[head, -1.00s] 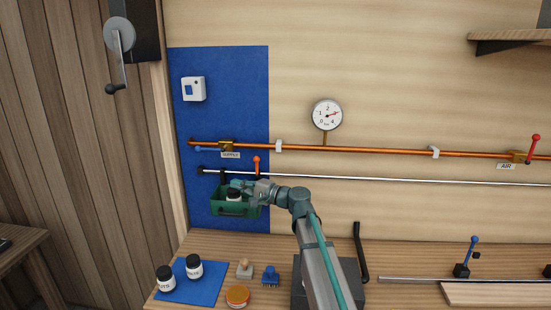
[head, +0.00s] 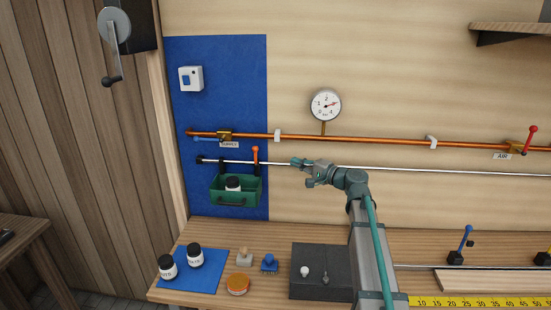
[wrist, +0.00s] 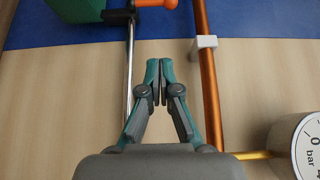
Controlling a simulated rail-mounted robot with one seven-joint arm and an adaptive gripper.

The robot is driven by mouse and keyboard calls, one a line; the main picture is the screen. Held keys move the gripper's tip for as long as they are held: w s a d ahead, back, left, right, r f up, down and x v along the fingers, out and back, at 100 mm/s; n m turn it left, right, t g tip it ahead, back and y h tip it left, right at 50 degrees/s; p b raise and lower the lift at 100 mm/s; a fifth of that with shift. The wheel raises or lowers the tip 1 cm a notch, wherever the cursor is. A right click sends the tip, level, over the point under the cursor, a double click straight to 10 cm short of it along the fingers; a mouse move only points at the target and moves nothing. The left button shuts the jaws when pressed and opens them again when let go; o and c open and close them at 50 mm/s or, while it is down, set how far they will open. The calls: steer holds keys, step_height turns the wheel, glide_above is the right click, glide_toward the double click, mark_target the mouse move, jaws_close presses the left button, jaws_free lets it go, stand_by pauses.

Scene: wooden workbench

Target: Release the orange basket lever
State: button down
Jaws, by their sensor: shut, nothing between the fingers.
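The orange lever (head: 255,154) stands upright on the silver rail, above the right part of the green basket (head: 221,199). The basket hangs below the rail in front of the blue panel, with a black-lidded jar (head: 233,184) in it. My gripper (head: 294,162) is to the right of the lever, near the rail, shut and empty, and apart from the lever. In the wrist view my fingers (wrist: 160,66) point toward the lever (wrist: 154,3), which is cut off at the top edge; a corner of the basket (wrist: 78,10) shows at top left.
The copper pipe (head: 380,139) with its white clip (head: 277,135) runs just above the silver rail (head: 450,171). A pressure gauge (head: 325,105) is above it.

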mark_target(255, 156)
steer(key=s+a+p+x, duration=0.2)
steer(key=p+x, duration=0.3)
steer(key=x, duration=0.7)
steer(key=shift+w+a, duration=0.2)
steer(key=shift+w, duration=0.05)
steer(key=shift+d+r, duration=0.1)
steer(key=shift+d, duration=0.1)
